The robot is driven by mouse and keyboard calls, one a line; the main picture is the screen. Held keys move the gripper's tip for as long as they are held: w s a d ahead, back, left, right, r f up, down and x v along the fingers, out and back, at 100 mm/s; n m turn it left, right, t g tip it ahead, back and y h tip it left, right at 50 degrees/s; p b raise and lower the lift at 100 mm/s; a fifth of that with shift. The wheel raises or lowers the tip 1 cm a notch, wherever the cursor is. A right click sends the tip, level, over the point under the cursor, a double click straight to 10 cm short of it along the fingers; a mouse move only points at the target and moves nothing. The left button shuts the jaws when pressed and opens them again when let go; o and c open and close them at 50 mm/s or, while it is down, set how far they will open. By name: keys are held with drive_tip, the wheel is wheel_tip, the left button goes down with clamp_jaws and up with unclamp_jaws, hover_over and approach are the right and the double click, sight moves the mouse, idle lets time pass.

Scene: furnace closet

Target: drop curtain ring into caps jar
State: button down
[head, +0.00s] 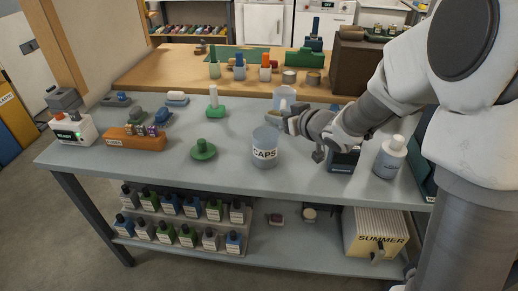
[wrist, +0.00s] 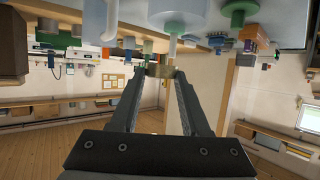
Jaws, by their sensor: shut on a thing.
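The caps jar (head: 264,148) is a translucent blue-grey cup with a CAPS label, upright near the middle of the grey table. My gripper (head: 277,118) reaches in from the right, its tips just above and slightly right of the jar rim in the head view. In the wrist view, which is upside down, my gripper (wrist: 155,73) is shut on the curtain ring (wrist: 160,71), a small brownish-gold band between the fingertips. A pale translucent vessel at the wrist view's top edge looks like the caps jar (wrist: 180,10). The ring is hard to make out in the head view.
A green knobbed disc (head: 203,150) lies left of the jar. A green base with a white post (head: 214,105) stands behind it. An orange block (head: 135,138) sits farther left. A white bottle (head: 390,157) stands to the right. The table front before the jar is clear.

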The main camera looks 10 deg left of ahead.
drive_tip(key=shift+w+a+r, duration=0.15)
drive_tip(key=shift+w+r, duration=0.05)
wheel_tip(320, 180, down, 6)
drive_tip(key=b, duration=0.6)
drive_tip(key=shift+r, duration=0.1)
drive_tip(key=shift+c, duration=1.5)
unclamp_jaws()
drive_tip(key=p+v, duration=0.5)
drive_tip(key=v, duration=1.2)
drive_tip(key=shift+d, duration=0.3)
drive_tip(key=shift+s, duration=0.1)
